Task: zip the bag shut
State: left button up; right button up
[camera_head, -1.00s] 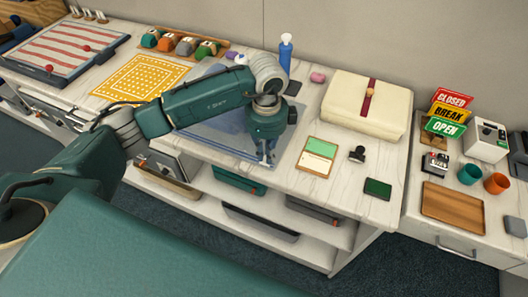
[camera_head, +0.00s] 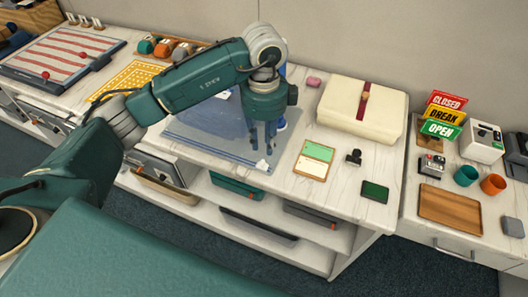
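A flat blue see-through bag (camera_head: 205,128) lies on the white counter, partly hidden behind my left arm and gripper. A small whitish piece (camera_head: 262,165), which looks like the zip slider, sits at its front right corner. My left gripper (camera_head: 262,146) points down just above that corner. Its two fingers are apart with nothing seen between them, and the whitish piece shows below the tips. I cannot tell from here whether the bag's zip is fully closed. My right gripper is not in view.
Right of the bag lie a green-and-cream card holder (camera_head: 314,160), a black clip (camera_head: 354,157) and a dark green pad (camera_head: 375,191). A cream box with a red band (camera_head: 340,107) stands behind. A blue bottle is mostly hidden behind my arm. A yellow patterned mat (camera_head: 128,77) lies left.

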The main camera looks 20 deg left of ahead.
pick_arm(q)
jog(key=shift+r, duration=2.2)
